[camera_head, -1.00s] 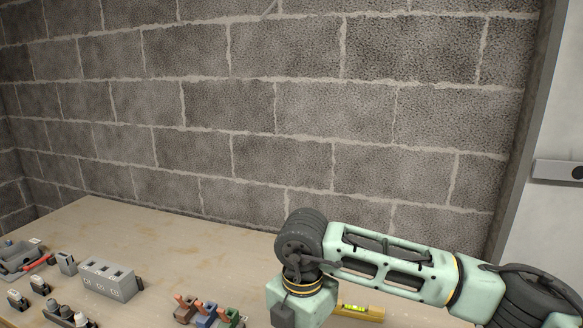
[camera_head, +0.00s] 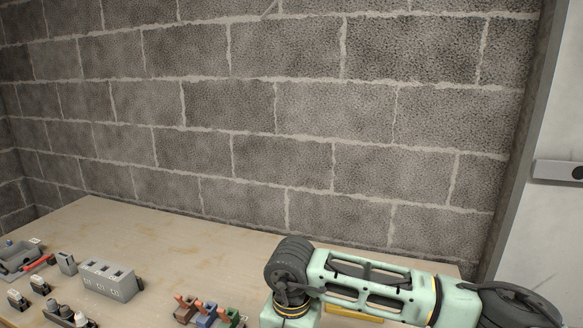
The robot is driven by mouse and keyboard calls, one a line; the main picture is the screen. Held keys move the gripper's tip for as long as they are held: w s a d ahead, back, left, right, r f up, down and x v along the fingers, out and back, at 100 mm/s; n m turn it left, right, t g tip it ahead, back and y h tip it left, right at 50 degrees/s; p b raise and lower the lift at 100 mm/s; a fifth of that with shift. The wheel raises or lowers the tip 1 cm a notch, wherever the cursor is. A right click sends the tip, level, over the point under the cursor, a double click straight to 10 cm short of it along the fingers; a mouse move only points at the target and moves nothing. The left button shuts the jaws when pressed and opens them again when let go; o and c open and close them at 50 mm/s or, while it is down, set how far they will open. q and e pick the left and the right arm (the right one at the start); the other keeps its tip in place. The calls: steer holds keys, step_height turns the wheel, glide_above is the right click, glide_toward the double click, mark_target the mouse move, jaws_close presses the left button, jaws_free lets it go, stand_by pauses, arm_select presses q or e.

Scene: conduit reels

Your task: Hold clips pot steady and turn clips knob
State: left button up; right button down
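I cannot make out a clips pot or clips knob in the head view. A grey tray (camera_head: 66,318) with several small knob-like pieces is cut off at the bottom left edge; I cannot tell what it is. My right arm comes in from the right, low over the table. Its gripper is below the picture's bottom edge and out of view. My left arm and gripper do not show.
The wooden table (camera_head: 200,245) stands against a grey block wall (camera_head: 290,110). A grey block with slots (camera_head: 108,281) and several coloured clamps (camera_head: 207,313) are at the left and front. A yellow level (camera_head: 355,319) lies partly behind my arm. The table's middle back is clear.

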steer(key=shift+s+d+f, duration=0.1)
steer(key=shift+d+f, duration=0.05)
steer(key=shift+f, duration=0.3)
steer(key=shift+f, duration=0.1)
steer(key=shift+s+a, duration=0.3)
steer(key=shift+s, duration=0.2)
steer(key=shift+s+d, duration=0.2)
steer(key=shift+d, duration=0.3)
stand_by(0.5)
steer(key=shift+w+d, duration=0.35)
steer(key=shift+w, duration=0.05)
steer(key=shift+w+r, duration=0.1)
steer(key=shift+r, duration=0.15)
step_height(320, 180, up, 6)
steer(key=shift+w+f, duration=0.1)
stand_by(0.3)
